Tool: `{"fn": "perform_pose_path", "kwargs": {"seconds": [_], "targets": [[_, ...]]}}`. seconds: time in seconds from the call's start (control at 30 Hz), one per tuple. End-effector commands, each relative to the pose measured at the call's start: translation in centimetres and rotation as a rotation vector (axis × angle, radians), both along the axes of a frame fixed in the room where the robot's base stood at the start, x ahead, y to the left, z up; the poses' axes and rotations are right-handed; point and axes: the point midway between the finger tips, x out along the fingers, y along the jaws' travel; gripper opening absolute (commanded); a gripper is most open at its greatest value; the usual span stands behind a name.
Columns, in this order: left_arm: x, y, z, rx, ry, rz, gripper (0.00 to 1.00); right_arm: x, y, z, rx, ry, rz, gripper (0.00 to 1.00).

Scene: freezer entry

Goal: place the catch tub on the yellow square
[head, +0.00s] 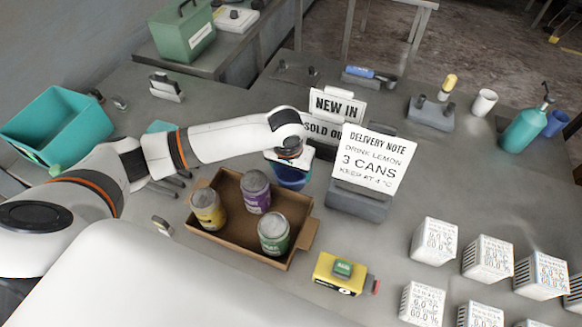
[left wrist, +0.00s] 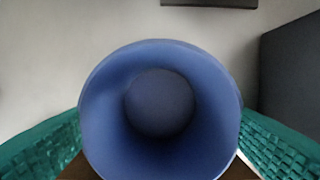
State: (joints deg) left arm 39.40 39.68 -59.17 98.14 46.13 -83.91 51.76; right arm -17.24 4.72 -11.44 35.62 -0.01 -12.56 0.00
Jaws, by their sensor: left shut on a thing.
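A blue tub (head: 291,176), which I take for the catch tub, is held by my left gripper (head: 289,160) just behind the cardboard tray. In the left wrist view the tub (left wrist: 160,60) shows its round open mouth and empty-looking inside, between the textured teal finger pads of my left gripper (left wrist: 160,140). The gripper is shut on it. The arm hides part of the tub, and I cannot tell whether its base touches the table. I cannot make out a yellow square on the table. My right gripper is not in view.
The cardboard tray (head: 302,253) holds three cans. The delivery note stand (head: 356,202) is close right of the tub. A yellow device (head: 328,274) lies in front. White labelled boxes (head: 434,241) fill the right front. A teal bin (head: 62,128) stands left.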

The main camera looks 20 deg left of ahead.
Motion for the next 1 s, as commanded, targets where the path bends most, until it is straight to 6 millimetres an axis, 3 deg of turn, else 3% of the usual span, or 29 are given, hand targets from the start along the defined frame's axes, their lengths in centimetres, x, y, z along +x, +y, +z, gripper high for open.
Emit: {"fn": "perform_pose_path", "kwargs": {"seconds": [0.03,0.07,0.2,0.57,1.0], "targets": [[0.0,0.0,-0.2,0.0,0.002,0.0,0.52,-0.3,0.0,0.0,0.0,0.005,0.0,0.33],[0.0,0.0,-0.2,0.0,0.001,0.0,0.8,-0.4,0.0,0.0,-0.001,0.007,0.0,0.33],[0.0,0.0,-0.2,0.0,0.001,0.0,0.99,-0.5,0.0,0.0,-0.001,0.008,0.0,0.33],[0.0,0.0,0.6,0.0,-0.001,0.0,0.99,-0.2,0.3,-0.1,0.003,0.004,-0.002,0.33],[-1.2,-0.1,9.0,-0.002,-0.004,0.0,0.99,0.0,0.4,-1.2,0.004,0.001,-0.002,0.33]]}}
